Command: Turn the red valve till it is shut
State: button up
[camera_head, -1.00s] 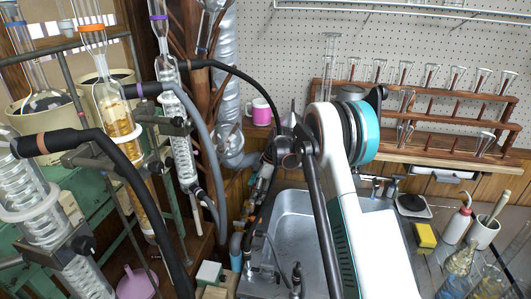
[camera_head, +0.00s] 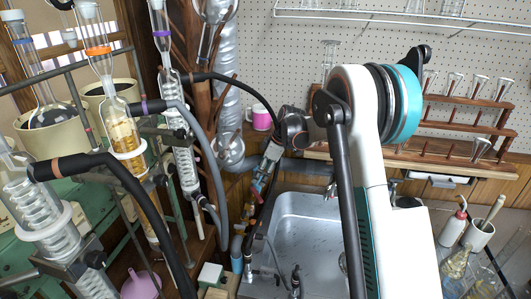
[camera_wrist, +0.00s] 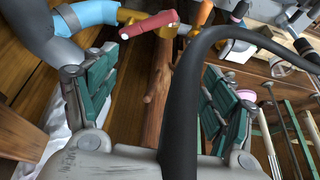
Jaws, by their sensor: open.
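The red valve handle (camera_wrist: 150,25) shows at the top of the wrist view, lying slantwise on a brass-coloured fitting (camera_wrist: 188,30) next to a light blue pipe piece (camera_wrist: 85,14). My gripper (camera_wrist: 160,75) is open, with green-padded fingers to the left and right. The handle is beyond the fingertips, apart from them, and nothing is gripped. A thick black hose (camera_wrist: 182,110) crosses in front of the gap between the fingers. In the head view my gripper (camera_head: 260,180) points down left of the sink, near the pipework; the valve is too small to make out surely there.
Glass condensers (camera_head: 183,150) and black hoses (camera_head: 125,185) crowd the left. A steel sink (camera_head: 310,225) lies below my arm. A pink mug (camera_head: 261,116) stands behind my gripper. A wooden rack (camera_head: 465,125) with glassware is at the back right.

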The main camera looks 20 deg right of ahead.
jog(key=s+a+r+m+h, duration=0.1)
jog(key=s+r+m, duration=0.1)
jog(key=s+r, duration=0.4)
jog(key=s+a+r+m+t, duration=0.1)
jog(key=s+a+r+m, duration=0.1)
jog(key=s+r, duration=0.5)
jog(key=shift+r+m+h+p, duration=0.3)
jog(key=shift+r+h, duration=0.1)
jog(key=shift+r, duration=0.75)
jog(key=shift+a, duration=0.1)
jog(key=shift+c, duration=0.6)
